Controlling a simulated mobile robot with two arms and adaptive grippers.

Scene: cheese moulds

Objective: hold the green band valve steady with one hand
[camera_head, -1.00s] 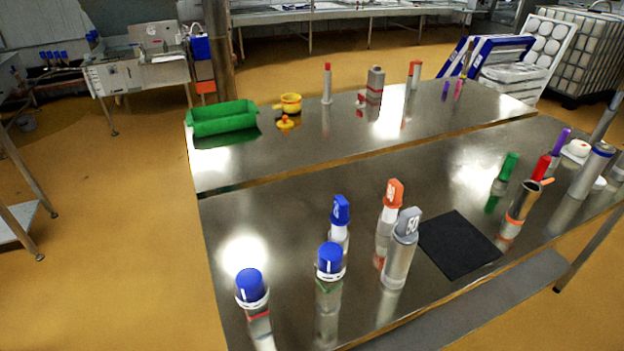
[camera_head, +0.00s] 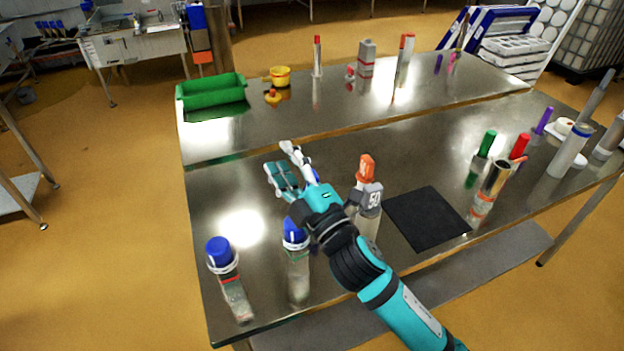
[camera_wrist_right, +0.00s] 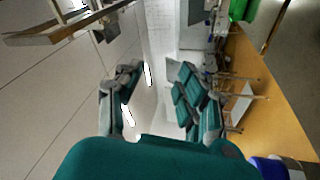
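The open fingers also show in the right wrist view (camera_wrist_right: 158,80). A blue cap is partly hidden behind my gripper. My left gripper is not in view.
A grey "50" cylinder (camera_head: 369,205) and an orange-topped bottle (camera_head: 365,168) stand close to the right of my arm. A green tray (camera_head: 212,93) is on the far table. The near table's left part is mostly bare.

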